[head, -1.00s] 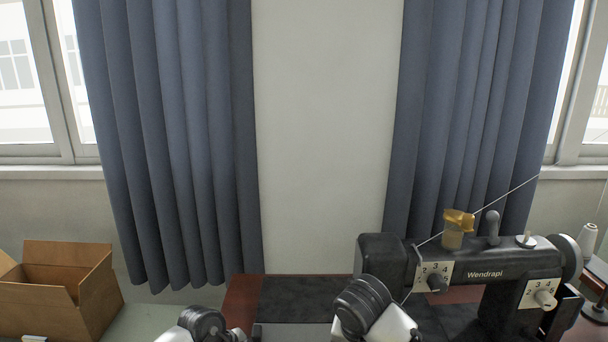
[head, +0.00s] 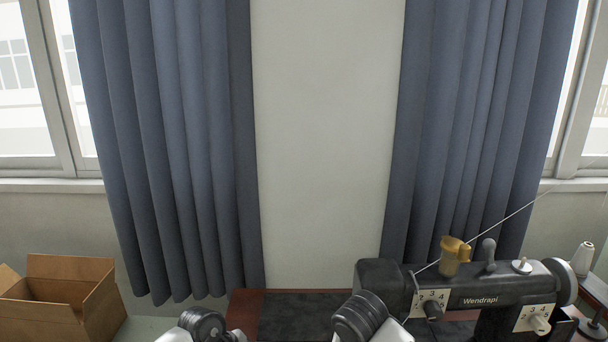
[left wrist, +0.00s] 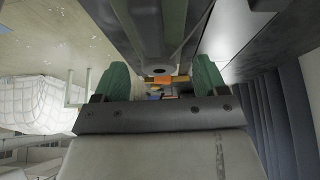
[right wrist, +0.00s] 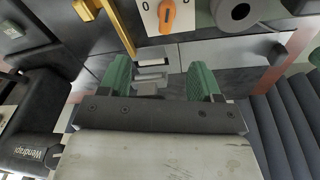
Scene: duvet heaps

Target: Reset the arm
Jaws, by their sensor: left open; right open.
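My left arm (head: 203,325) shows at the bottom of the head view, left of the middle; its gripper is below the picture. In the left wrist view my left gripper (left wrist: 160,82) has its two green fingers spread apart with nothing between them. My right arm (head: 362,318) shows at the bottom of the head view, in front of the sewing machine's left end. In the right wrist view my right gripper (right wrist: 158,80) has its green fingers apart, with no object gripped. Neither set of fingertips shows in the head view.
A black sewing machine (head: 490,286) stands on the red-brown table (head: 245,299) at the right. A thread spool (head: 584,258) stands beyond it. An open cardboard box (head: 60,300) is at the lower left. Blue curtains (head: 165,150) hang behind. A white quilted heap (left wrist: 35,103) shows in the left wrist view.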

